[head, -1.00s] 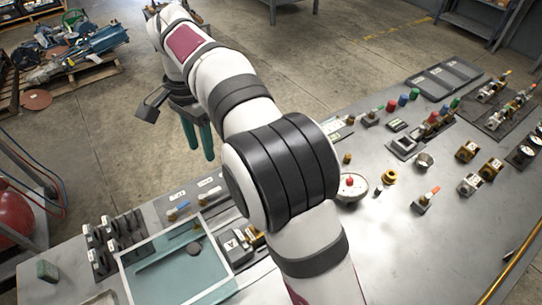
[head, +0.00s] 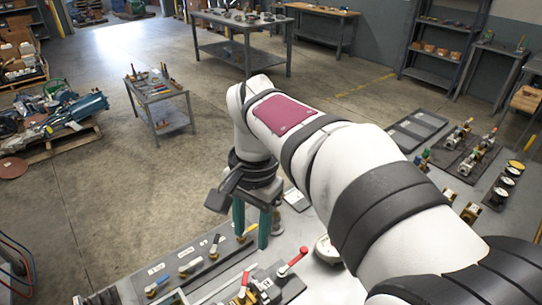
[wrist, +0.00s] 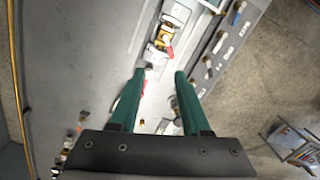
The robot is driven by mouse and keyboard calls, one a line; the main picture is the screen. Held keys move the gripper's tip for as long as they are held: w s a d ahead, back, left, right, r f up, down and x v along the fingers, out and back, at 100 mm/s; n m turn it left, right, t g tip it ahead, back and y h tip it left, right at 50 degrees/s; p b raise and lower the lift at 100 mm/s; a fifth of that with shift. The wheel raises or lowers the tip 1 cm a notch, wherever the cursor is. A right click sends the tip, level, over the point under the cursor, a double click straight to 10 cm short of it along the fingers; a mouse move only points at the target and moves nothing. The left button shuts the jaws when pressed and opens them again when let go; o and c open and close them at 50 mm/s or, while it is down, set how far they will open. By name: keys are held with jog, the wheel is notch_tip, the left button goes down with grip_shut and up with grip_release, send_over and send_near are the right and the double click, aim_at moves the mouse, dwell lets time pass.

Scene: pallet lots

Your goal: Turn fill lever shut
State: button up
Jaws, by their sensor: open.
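My gripper (head: 252,224) is open, its two green fingers pointing down at the bench beside a row of small levers. The fingers also show in the wrist view (wrist: 160,74), apart, with nothing clearly held between them. The dark lever panel (head: 170,264) carries several small levers with white labels too small to read, so I cannot tell which is the fill lever. A red-handled lever (head: 292,262) stands on a fixture right of the panel. In the wrist view a yellow valve (wrist: 163,36) with a red handle lies beyond the fingertips, and the lever panel (wrist: 212,54) is right of them.
The bench (wrist: 75,60) holds more fixtures, with bare metal between them. Valve assemblies on a dark plate (head: 465,155) stand at the far right. A tool cart (head: 160,100) stands on the floor beyond the bench. My arm hides much of the bench.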

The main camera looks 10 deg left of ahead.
jog(key=w+a+f, duration=0.2)
jog(key=w+a, duration=0.1)
jog(key=a, duration=0.5)
jog(key=m, duration=0.2)
send_over(162, 278)
notch_tip(162, 278, down, 6)
jog(key=r, duration=0.1)
jog(key=shift+t+h, duration=0.3)
notch_tip(162, 278, down, 15)
jog(key=shift+s+f, duration=0.1)
jog(key=shift+f, duration=0.65)
grip_shut()
